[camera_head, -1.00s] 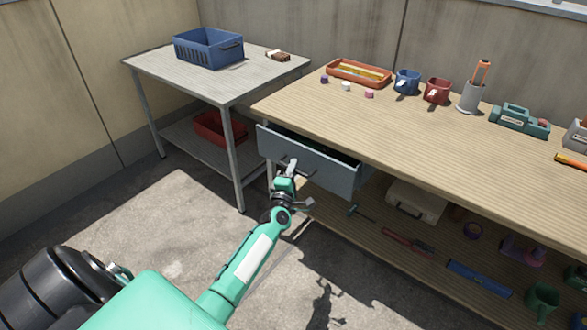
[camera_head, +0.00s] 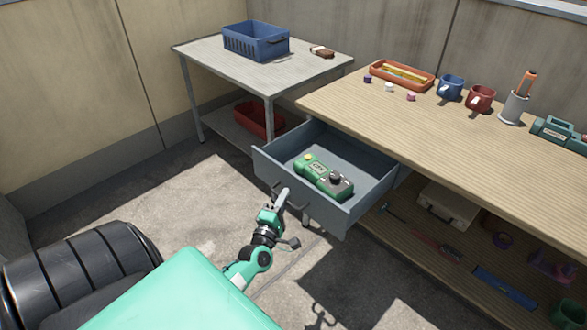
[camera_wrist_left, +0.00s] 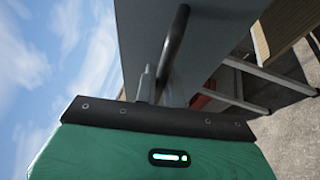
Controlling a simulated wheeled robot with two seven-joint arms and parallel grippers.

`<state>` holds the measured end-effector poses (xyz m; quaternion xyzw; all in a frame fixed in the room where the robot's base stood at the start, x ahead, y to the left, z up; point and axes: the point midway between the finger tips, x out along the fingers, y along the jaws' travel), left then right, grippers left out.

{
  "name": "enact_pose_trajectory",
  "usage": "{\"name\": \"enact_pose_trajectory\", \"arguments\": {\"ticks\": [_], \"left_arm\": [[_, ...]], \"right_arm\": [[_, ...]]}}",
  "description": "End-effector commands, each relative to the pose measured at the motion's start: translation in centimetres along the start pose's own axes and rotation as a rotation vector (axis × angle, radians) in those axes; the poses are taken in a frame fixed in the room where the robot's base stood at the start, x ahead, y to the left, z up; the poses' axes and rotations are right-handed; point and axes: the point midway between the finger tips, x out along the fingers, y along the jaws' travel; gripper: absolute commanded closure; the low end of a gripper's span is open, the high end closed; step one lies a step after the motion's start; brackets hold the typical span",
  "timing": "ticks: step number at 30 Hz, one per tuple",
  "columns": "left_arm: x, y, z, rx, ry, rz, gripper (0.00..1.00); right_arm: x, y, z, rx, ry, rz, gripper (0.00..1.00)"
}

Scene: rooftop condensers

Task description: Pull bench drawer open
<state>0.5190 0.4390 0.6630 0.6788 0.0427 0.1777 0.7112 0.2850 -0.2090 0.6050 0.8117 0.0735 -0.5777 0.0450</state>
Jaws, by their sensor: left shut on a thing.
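The grey bench drawer (camera_head: 303,206) is pulled well out from under the wooden bench top in the head view. A green handheld device (camera_head: 321,175) with a dark knob and a yellow button lies inside it. My left gripper (camera_head: 281,198) is at the drawer's front, shut on the dark bar handle. In the left wrist view the handle (camera_wrist_left: 175,45) rises in front of the drawer's grey front panel (camera_wrist_left: 210,40), with a finger (camera_wrist_left: 147,83) beside it. My right gripper is not in view.
The wooden bench (camera_head: 440,130) carries an orange tray (camera_head: 402,75), a blue mug (camera_head: 451,87) and a red mug (camera_head: 480,98). A grey side table (camera_head: 205,47) with a blue crate (camera_head: 255,42) stands left of the drawer. Concrete floor (camera_head: 190,200) in front is clear.

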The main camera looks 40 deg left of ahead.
Motion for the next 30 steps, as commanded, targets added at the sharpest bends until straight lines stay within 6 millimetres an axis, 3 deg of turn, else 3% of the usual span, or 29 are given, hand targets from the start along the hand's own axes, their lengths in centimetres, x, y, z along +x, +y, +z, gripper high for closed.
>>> {"name": "enact_pose_trajectory", "arguments": {"ticks": [15, 16, 19, 30], "left_arm": [[-0.80, 0.09, -0.29, 0.000, -0.001, -0.001, 1.00], [-0.80, 0.09, -0.29, 0.000, -0.001, -0.001, 0.87], [-0.78, 0.09, -0.29, 0.000, -0.001, -0.001, 0.68], [-1.24, 0.06, -0.32, 0.000, 0.000, -0.002, 0.68]], "right_arm": [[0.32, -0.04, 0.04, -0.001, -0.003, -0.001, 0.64], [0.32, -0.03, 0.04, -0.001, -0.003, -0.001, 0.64], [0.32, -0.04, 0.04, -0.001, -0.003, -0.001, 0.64], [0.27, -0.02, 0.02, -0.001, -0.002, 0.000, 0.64]]}}
